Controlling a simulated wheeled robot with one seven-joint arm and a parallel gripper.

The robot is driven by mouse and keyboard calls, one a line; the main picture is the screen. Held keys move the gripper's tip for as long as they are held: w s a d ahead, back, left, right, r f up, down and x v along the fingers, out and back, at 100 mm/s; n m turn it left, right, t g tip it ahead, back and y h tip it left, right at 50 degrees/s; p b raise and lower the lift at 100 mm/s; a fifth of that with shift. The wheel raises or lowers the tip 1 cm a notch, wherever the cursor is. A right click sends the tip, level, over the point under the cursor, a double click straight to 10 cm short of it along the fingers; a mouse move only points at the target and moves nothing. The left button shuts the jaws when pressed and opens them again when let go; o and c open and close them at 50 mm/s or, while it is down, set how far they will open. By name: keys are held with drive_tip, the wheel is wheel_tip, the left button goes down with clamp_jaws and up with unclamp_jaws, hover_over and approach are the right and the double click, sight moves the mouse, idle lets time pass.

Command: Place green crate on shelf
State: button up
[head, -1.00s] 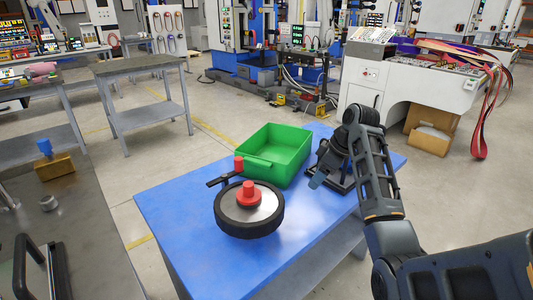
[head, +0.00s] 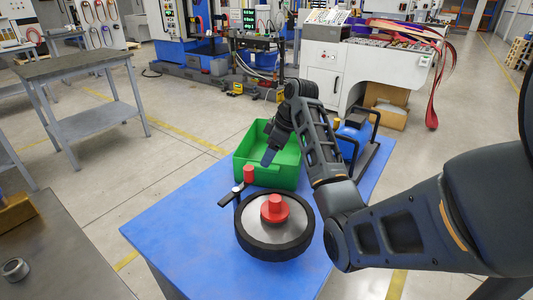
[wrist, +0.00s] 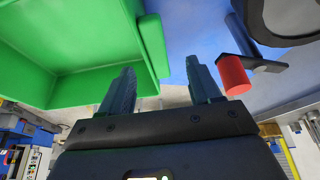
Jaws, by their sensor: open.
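The green crate (head: 250,180) stands on the blue table (head: 190,215), upright and looking empty, partly hidden by my arm. My gripper (head: 267,158) is over the crate's right part in the head view, pointing down. In the wrist view, my gripper (wrist: 162,82) is open, its two fingers apart with nothing between them. The crate (wrist: 75,90) fills the upper left there, its protruding rim lip just beyond the fingers. I cannot tell whether a finger touches it. A grey stand with a lower shelf (head: 97,122) is at the left; I cannot tell if it is the task's shelf.
A black-rimmed wheel (head: 262,250) with a red knob lies in front of the crate. A red-tipped crank (head: 248,174) sits between them, close to the right finger in the wrist view. A blue item in a black frame (head: 352,135) stands to the right. Floor at left is clear.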

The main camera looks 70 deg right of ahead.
sight(283, 173)
drive_tip(key=x, duration=0.7)
drive_tip(key=shift+d, duration=0.3)
clamp_jaws()
drive_tip(key=shift+r, duration=0.15)
idle(0.4)
